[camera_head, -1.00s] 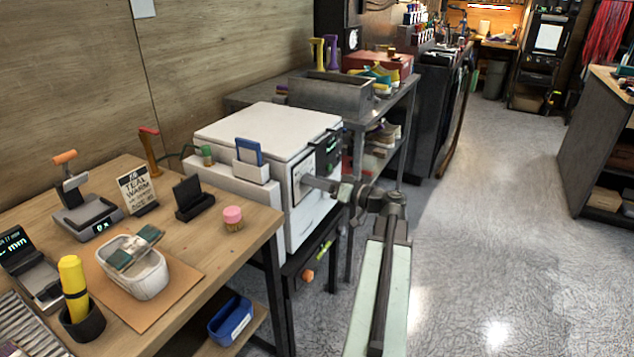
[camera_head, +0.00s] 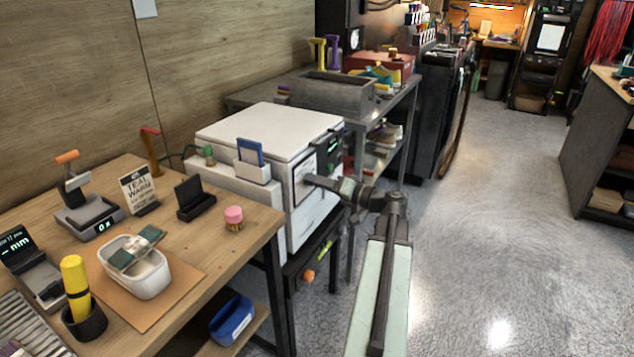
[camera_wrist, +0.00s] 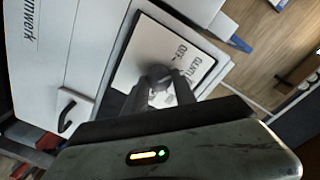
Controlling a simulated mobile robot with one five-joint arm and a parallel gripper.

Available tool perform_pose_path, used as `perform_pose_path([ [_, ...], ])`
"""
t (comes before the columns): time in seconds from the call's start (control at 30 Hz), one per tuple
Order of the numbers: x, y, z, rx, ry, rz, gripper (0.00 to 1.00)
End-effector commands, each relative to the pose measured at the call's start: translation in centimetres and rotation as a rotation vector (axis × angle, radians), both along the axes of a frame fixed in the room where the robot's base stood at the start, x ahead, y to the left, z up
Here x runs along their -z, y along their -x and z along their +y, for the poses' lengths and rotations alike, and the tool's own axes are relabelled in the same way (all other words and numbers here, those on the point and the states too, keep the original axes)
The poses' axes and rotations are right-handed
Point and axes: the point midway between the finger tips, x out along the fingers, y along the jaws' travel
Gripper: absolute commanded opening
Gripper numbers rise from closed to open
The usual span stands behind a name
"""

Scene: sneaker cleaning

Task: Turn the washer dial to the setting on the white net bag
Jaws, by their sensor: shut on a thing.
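The white washer (camera_head: 268,135) stands past the wooden table, its front facing right. My gripper (camera_head: 312,181) reaches the dial panel on that front from the right. In the wrist view my gripper (camera_wrist: 162,88) is shut on the round dial (camera_wrist: 158,72), at the middle of a white label plate (camera_wrist: 185,55). The plate bears dark printed words, partly hidden by the fingers, so the dial's pointing cannot be told. No white net bag can be made out.
A dark display (camera_head: 331,145) sits on the washer front beside the plate. A grey metal shelf stands behind. The floor at right is clear.

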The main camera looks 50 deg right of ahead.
Motion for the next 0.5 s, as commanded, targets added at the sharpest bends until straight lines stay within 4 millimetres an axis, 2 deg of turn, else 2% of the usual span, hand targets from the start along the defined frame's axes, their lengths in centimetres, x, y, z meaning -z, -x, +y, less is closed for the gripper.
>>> perform_pose_path([
  [0.2, 0.02, 0.05, -0.07, 0.001, -0.152, 0.039, 0.00],
  [0.5, 0.07, 0.06, -0.12, 0.002, -0.291, 0.073, 0.00],
])
